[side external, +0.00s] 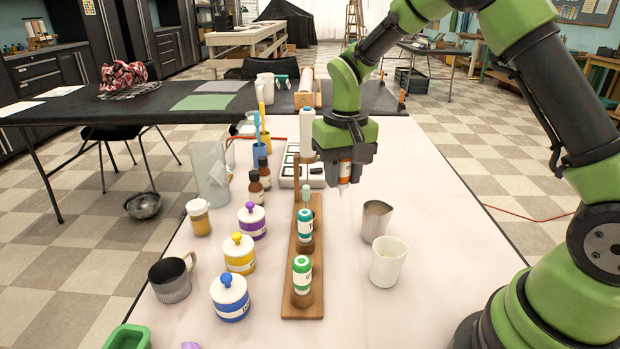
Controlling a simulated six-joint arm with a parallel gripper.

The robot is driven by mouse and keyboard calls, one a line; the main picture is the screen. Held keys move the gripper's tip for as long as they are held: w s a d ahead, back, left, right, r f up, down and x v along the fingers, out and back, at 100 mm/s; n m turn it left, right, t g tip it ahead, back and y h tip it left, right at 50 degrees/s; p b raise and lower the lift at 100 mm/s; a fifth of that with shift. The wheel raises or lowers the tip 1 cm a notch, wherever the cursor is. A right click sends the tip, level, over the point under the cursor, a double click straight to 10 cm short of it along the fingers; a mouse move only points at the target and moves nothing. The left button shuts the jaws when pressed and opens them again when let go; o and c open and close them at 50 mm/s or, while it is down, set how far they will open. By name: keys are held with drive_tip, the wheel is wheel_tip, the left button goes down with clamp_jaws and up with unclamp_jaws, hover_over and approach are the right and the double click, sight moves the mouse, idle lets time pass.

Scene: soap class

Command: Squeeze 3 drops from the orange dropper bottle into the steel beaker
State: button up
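My gripper (345,160) is shut on the orange dropper bottle (344,173), a small bottle with an orange band and a white tip. The bottle is held upside down, its tip pointing down, above the table. The steel beaker (376,222), a grey metal cup with a spout, stands upright on the table. The bottle tip is above and to the left of the beaker's rim in the side view; how far apart they are in depth is hard to tell. The fingers partly hide the bottle. No drop is visible.
A wooden rack (291,310) holds a teal bottle (305,225) and a green bottle (302,272) left of the beaker. A white cup (389,265) stands in front of the beaker. Several lidded jars, brown bottles and a grey mug (171,281) stand left. The table's right side is clear.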

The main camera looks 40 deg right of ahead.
drive_tip(key=s+d+f+m, duration=0.2)
drive_tip(key=d+f+m, duration=0.1)
drive_tip(key=d, duration=0.5)
drive_tip(key=shift+s+d+f, duration=0.2)
drive_tip(key=shift+d+f, duration=0.1)
drive_tip(key=shift+c, duration=0.5)
idle(1.4)
drive_tip(key=shift+o, duration=0.5)
drive_tip(key=shift+c, duration=0.5)
drive_tip(key=shift+o, duration=0.5)
